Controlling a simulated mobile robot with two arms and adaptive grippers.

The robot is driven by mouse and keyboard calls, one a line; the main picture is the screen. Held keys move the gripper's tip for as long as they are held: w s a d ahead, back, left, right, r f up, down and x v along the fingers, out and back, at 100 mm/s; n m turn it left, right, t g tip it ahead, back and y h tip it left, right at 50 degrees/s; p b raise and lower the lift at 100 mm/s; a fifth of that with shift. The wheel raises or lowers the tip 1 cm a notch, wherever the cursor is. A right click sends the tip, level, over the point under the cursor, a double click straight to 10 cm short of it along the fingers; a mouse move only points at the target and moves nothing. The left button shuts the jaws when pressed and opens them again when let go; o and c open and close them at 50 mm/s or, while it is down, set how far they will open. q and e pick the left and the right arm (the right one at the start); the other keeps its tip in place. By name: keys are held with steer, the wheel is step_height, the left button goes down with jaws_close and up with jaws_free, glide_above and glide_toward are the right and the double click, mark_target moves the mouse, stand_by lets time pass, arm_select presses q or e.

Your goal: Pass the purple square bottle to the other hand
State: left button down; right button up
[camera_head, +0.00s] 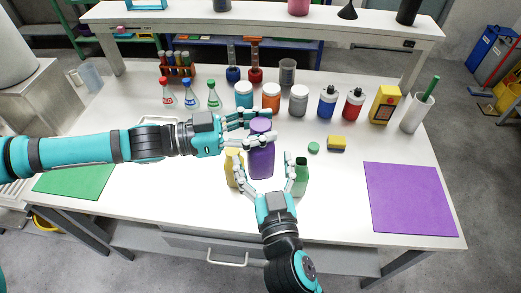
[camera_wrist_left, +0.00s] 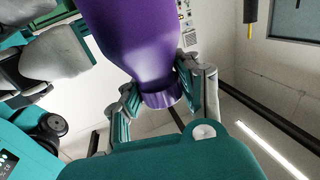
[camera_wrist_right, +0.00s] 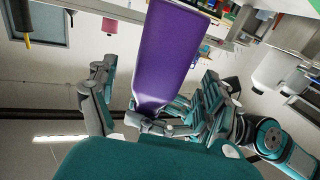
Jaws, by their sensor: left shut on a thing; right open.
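The purple square bottle (camera_head: 261,160) is upright over the front middle of the white table. My left gripper (camera_head: 262,127) is shut on it near its neck and cap. In the left wrist view the bottle's body (camera_wrist_left: 135,30) fills the top, with its narrow end (camera_wrist_left: 162,97) between the left fingers. My right gripper (camera_head: 264,172) is open, with its fingers spread on either side of the bottle's lower part. In the right wrist view the bottle (camera_wrist_right: 175,55) stands between the spread fingers. Whether the bottle's base touches the table is hidden.
A yellow bottle (camera_head: 231,166) and a green bottle (camera_head: 302,178) stand close on either side. Jars (camera_head: 298,100), flasks (camera_head: 214,100) and a yellow box (camera_head: 384,105) line the back. A purple mat (camera_head: 411,198) lies bare at right, a green mat (camera_head: 75,180) at left.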

mark_target(263, 162)
steer(key=shift+x, duration=1.85)
steer(key=shift+c, duration=0.4)
steer(key=c, duration=1.1)
arm_select(q)
steer(key=c, duration=0.9)
jaws_free()
arm_select(e)
steer(key=shift+c, duration=0.4)
arm_select(q)
steer(key=shift+o, duration=0.2)
